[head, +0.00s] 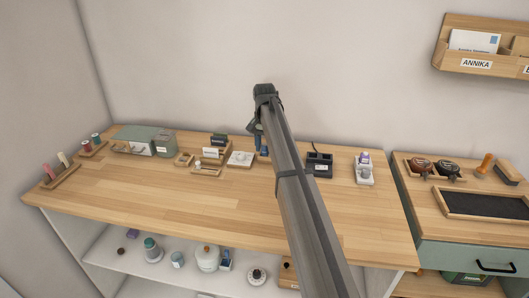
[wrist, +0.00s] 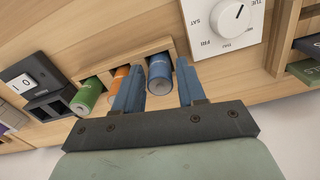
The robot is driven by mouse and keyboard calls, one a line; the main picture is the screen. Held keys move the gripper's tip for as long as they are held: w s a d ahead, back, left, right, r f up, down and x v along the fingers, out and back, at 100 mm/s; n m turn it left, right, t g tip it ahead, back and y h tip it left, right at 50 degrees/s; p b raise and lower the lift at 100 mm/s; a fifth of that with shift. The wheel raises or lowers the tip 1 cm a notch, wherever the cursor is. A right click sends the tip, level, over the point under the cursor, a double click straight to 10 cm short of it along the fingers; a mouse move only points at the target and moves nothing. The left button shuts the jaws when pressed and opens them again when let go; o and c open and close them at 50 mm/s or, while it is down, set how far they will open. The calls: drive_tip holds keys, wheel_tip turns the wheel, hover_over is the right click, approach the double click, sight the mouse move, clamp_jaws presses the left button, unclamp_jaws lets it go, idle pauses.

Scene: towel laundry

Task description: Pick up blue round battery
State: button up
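The blue round battery (wrist: 160,74) lies in a small wooden holder (wrist: 112,64), beside an orange battery (wrist: 121,74) and a green battery (wrist: 87,97). My gripper (wrist: 160,64) is open, its two blue fingers pointing at the holder. The blue battery shows between the fingertips, close to the left finger; I cannot tell whether they touch. The left finger partly covers the orange battery. In the head view my gripper (head: 262,146) is over the back middle of the table, and my arm hides the batteries.
A white weekday dial (wrist: 223,20) stands just right of the holder. A black device with a number display (wrist: 35,85) is to its left. In the head view, the wooden table (head: 190,205) is clear in front. A black unit (head: 319,165) stands right of my arm.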

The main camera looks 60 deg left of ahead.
sight(265, 144)
drive_tip(key=shift+f, duration=0.1)
drive_tip(key=shift+c, duration=0.3)
clamp_jaws()
drive_tip(key=shift+r, duration=0.75)
wheel_tip(265, 144, up, 7)
drive_tip(key=shift+f, duration=0.1)
drive_tip(key=w+d+f, duration=0.1)
drive_tip(key=w+d, duration=1)
drive_tip(key=w, duration=0.2)
drive_tip(key=shift+w+d, duration=0.35)
drive_tip(key=shift+w, duration=0.05)
